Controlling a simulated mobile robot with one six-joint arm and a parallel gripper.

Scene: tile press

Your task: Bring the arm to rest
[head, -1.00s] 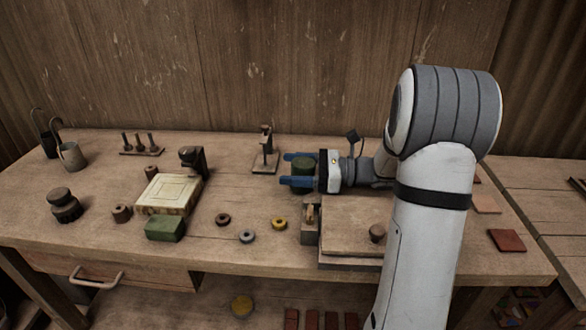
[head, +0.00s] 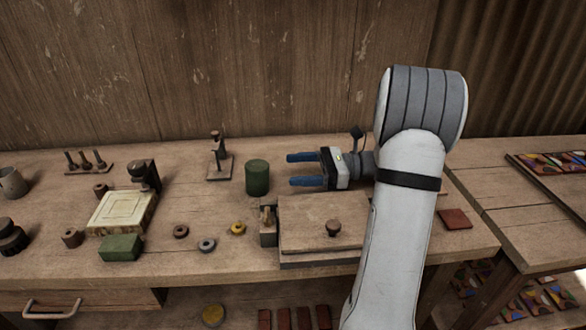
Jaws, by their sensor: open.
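My gripper (head: 290,170) is open and empty above the workbench, with its two blue fingers pointing left. A dark green cylinder (head: 257,178) stands upright just left of the fingertips, apart from them. My arm reaches in from the lower right and hides part of the bench's right side.
A wooden press box with a knobbed lid (head: 300,222) lies below my gripper. A small stand (head: 219,168) is behind left of the cylinder. A cream tile (head: 120,211), a green block (head: 121,248) and several rings lie further left. A red tile (head: 454,219) lies right of my arm.

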